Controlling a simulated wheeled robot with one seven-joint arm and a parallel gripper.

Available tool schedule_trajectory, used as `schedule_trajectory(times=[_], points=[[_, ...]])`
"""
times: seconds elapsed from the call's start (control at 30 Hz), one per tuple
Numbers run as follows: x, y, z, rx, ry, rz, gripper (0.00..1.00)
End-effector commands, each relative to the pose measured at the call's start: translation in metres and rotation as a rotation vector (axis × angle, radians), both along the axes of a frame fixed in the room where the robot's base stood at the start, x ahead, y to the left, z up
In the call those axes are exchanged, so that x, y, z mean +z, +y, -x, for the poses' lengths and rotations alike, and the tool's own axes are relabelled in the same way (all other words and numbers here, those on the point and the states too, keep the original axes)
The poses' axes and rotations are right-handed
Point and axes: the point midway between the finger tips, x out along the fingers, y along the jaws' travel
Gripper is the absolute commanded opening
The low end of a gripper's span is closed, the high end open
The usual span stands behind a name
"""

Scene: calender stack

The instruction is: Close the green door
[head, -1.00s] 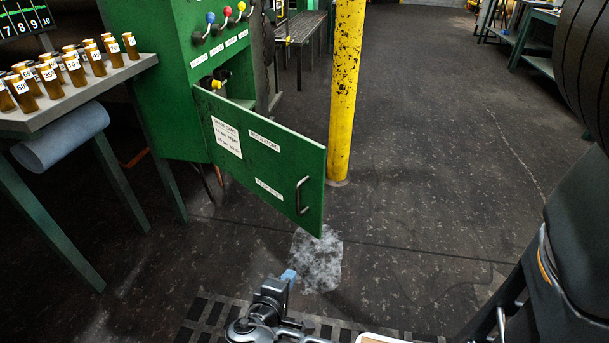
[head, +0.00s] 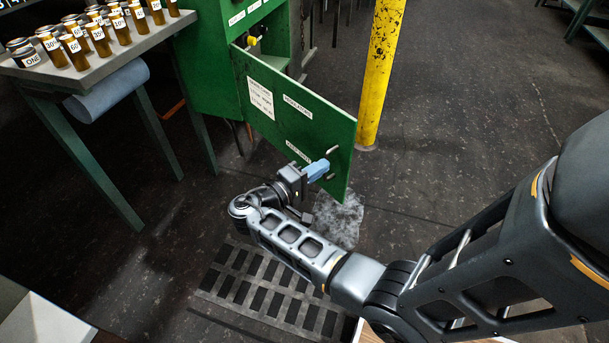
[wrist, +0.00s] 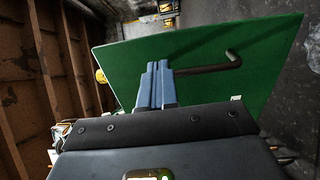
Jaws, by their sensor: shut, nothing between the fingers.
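The green door (head: 318,125) stands open, swung out from the green cabinet (head: 208,75) toward the right and front. It carries white labels and a metal handle near its free edge. My gripper (head: 318,170) is in front of the door's outer face, near the handle, and partly hides it. In the wrist view the door (wrist: 205,60) fills the middle. The blue fingertips (wrist: 157,80) are together and empty, beside one end of the dark handle (wrist: 215,65). I cannot tell whether they touch the door or handle.
A yellow post (head: 380,75) stands just behind the door's free edge. A table (head: 100,75) with several amber bottles and a blue roll (head: 108,92) is at the left. A slotted mat (head: 265,285) lies on the floor below my arm. Open floor lies to the right.

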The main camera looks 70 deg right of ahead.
Motion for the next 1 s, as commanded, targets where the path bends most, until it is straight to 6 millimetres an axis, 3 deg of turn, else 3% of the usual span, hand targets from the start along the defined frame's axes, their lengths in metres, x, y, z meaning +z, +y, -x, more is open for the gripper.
schedule_trajectory(times=[0.13, 0.33, 1.0], points=[[0.0, -0.025, 0.014, -0.004, 0.0, -0.001, 0.0], [0.0, -0.046, 0.024, -0.002, 0.0, -0.001, 0.0], [-0.001, -0.059, 0.031, 0.01, 0.0, -0.001, 0.0]])
